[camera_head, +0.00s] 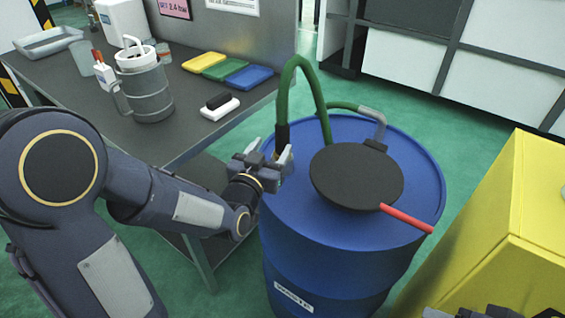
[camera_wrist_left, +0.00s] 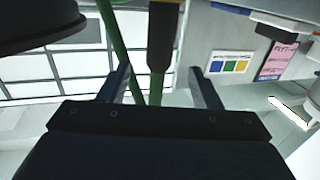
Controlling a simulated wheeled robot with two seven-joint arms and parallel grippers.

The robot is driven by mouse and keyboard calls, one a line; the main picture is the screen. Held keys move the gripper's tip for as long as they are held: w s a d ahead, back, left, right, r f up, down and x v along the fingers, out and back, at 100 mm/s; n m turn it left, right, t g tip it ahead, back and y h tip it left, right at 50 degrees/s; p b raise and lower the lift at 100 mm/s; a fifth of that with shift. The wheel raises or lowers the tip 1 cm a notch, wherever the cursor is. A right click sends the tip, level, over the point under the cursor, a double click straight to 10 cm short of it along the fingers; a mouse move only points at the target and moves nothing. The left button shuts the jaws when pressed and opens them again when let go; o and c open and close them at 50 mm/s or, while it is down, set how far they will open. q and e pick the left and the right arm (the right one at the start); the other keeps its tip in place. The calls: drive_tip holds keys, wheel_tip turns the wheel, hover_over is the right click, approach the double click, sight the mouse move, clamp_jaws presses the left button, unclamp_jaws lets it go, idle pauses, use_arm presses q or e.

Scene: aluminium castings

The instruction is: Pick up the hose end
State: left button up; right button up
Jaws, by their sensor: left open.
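The green hose (camera_head: 318,95) arches up from the blue drum (camera_head: 350,262), and its black end (camera_head: 282,136) hangs down over the drum's left rim. My left gripper (camera_head: 284,160) is at this end, with its fingers apart. In the left wrist view the black hose end (camera_wrist_left: 162,45) shows between the two open fingers (camera_wrist_left: 160,85), with a gap on each side. A green length of hose (camera_wrist_left: 115,40) passes beside the left finger. Whether the fingers touch the hose cannot be told. Part of what seems my right gripper (camera_head: 490,313) shows at the bottom right edge.
A black round lid (camera_head: 345,178) with a red handle (camera_head: 405,218) is on the drum. The dark bench (camera_head: 190,135) at left carries a metal jug (camera_head: 147,92), coloured trays (camera_head: 228,68) and a black-and-white block (camera_head: 220,105). A yellow cabinet (camera_head: 500,220) stands right.

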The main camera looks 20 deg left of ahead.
sight(280, 132)
use_arm(q)
drive_tip(key=w, duration=0.5)
drive_tip(key=w+p, duration=0.1)
drive_tip(key=w, duration=0.1)
drive_tip(key=shift+w+d+r, duration=0.3)
drive_tip(key=shift+d+r, duration=0.05)
drive_tip(key=shift+d, duration=0.05)
drive_tip(key=shift+r, duration=0.1)
clamp_jaws()
